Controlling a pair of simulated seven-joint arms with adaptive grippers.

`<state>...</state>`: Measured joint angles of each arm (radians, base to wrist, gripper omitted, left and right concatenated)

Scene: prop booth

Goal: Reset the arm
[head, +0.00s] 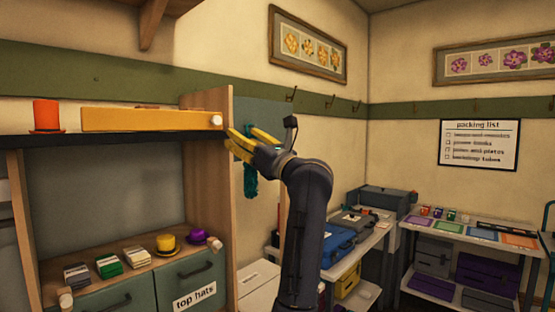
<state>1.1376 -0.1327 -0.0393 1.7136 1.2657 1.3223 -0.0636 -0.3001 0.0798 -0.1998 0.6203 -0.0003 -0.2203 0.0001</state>
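One of my arms rises from the bottom edge, just right of the middle, and bends left at the top; I take it as my right. Its gripper (242,138) has yellow fingers pointing left, near the side panel of the wooden shelf unit (208,165). The fingers look apart, with nothing clearly between them. A teal hanging item (251,180) shows behind and below the fingers; I cannot tell whether they touch it. My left gripper is not in view.
The shelf unit holds an orange top hat (46,115), a long yellow box (150,119), a yellow hat (166,243) and small stacks. Wall hooks (331,101) run behind the arm. A blue case (325,245) and a table of coloured mats (480,232) stand right.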

